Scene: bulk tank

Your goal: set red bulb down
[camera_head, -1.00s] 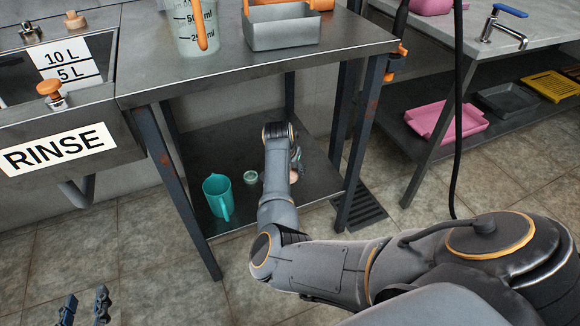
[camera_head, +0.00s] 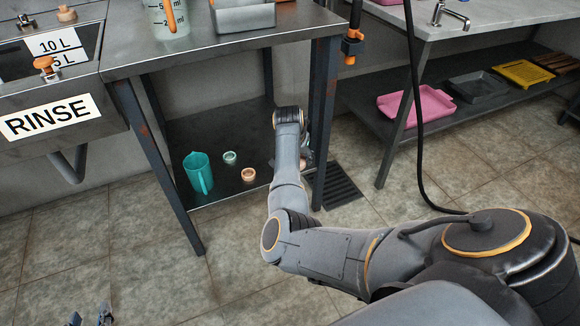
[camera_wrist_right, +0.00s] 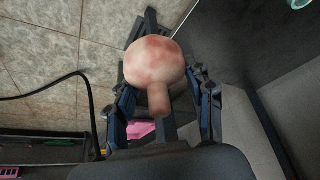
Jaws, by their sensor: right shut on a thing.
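A reddish, mottled bulb (camera_wrist_right: 155,60) with a short neck is in my right gripper (camera_wrist_right: 163,92), whose fingers stand on either side of the neck in the right wrist view. In the head view only a small pinkish part of the bulb (camera_head: 303,163) shows beside my right wrist, near the right end of the lower shelf (camera_head: 228,133). Whether the bulb touches the shelf cannot be told. My left gripper (camera_head: 90,317) is at the bottom left edge, partly cut off, its fingertips apart and empty, over the floor.
On the lower shelf stand a teal jug (camera_head: 197,174), a small pale green ring-like piece (camera_head: 230,157) and a small orange one (camera_head: 249,174). A table leg (camera_head: 325,120) rises close to my right wrist. A floor drain grate (camera_head: 338,186) lies beyond it.

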